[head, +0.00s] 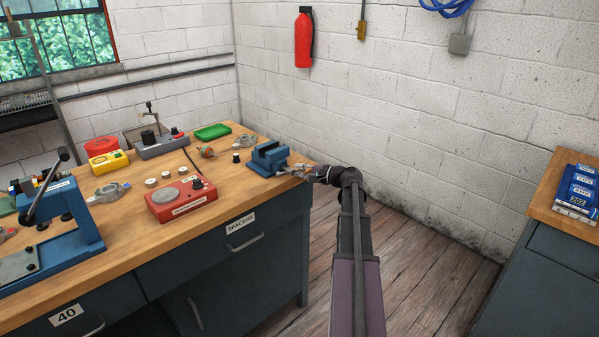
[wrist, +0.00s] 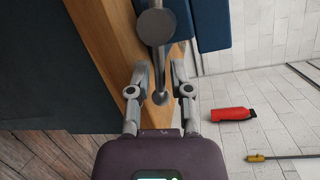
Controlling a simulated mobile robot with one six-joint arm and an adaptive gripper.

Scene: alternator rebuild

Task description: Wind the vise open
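The blue vise (head: 268,157) is fixed at the right corner of the wooden workbench. In the wrist view its blue body (wrist: 209,25) shows at the top right, partly out of frame. The round grey screw end (wrist: 156,27) faces the camera, and a handle bar with a ball end (wrist: 160,97) runs from it between my fingers. My gripper (head: 300,171) is at the vise's front in the head view. In the wrist view my gripper (wrist: 159,72) is open around the bar, with visible gaps on both sides. The jaw opening is too small to judge.
On the workbench (head: 140,240) stand a red box (head: 180,198), a green tray (head: 213,132), a blue press (head: 60,225) and several small parts. A second bench with blue boxes (head: 578,190) is at the right. Floor between them is clear.

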